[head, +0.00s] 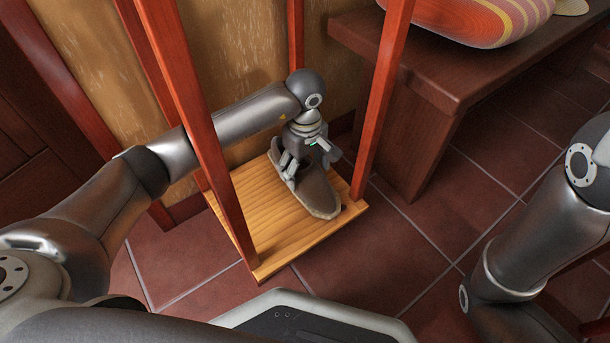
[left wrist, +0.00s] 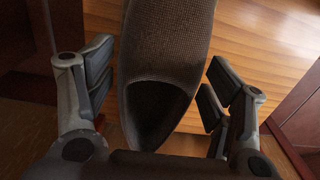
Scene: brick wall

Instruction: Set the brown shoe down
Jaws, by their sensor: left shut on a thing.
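The brown shoe (head: 318,194) is a grey-brown slip-on at the low wooden shelf board (head: 262,240), its toe pointing to the lower right in the head view. My left gripper (head: 303,168) is over the heel end, shut on the shoe. In the left wrist view the shoe (left wrist: 168,50) lies between the two fingers (left wrist: 160,85), with its dark opening towards me and light wood behind it. I cannot tell whether the sole touches the board. My right arm shows at the right edge of the head view, but its gripper is out of frame.
Red posts (head: 380,95) rise from the shelf's corners, and my left arm reaches in between them. A dark wooden bench (head: 440,62) with a striped rounded object (head: 475,18) stands at the right. A wall is behind. Tiled floor (head: 420,205) lies around the shelf.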

